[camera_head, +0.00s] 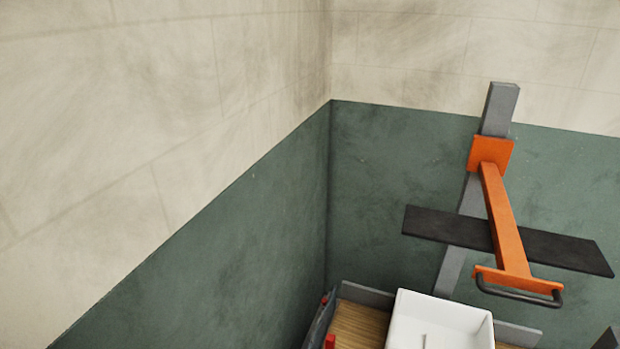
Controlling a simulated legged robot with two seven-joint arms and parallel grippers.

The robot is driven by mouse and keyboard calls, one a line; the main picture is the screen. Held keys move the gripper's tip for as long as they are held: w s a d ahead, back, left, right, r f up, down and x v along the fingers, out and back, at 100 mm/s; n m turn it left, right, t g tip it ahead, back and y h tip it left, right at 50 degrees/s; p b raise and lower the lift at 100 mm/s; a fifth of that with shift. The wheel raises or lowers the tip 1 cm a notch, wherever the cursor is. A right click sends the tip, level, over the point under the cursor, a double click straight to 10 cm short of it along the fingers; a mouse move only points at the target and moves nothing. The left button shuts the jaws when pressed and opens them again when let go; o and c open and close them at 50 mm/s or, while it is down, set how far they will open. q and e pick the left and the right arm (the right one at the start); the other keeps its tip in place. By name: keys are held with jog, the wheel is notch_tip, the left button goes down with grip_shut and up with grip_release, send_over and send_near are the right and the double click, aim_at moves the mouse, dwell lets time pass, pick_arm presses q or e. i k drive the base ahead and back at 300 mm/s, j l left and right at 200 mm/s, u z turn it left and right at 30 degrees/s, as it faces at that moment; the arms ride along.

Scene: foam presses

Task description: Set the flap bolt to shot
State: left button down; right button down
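I cannot pick out a flap bolt or a flap for certain in the head view. An orange press arm (503,215) sits on an upright grey post (498,110) at the right. A black bar handle (520,294) is at the arm's lower front end. A long dark plate (560,249) lies crosswise behind the arm. At the bottom, a dark grey part (318,322) with small red pieces (330,341) is cut off by the frame edge; I cannot tell what it is. Neither of my grippers is in view.
A white open box (403,325) stands on a wooden surface (358,326) with a low grey edge (367,295) behind. A dark piece (608,339) shows at the bottom right corner. Green and cream walls (250,240) meet in a corner behind; the left side shows only wall.

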aim_at(324, 300)
jog(key=i+l+u, duration=0.1)
jog(key=u, duration=0.35)
jog(key=l+u, duration=0.2)
jog(key=u, duration=0.25)
jog(key=i+l+u, duration=0.1)
jog(key=u, duration=0.35)
jog(key=l, duration=0.1)
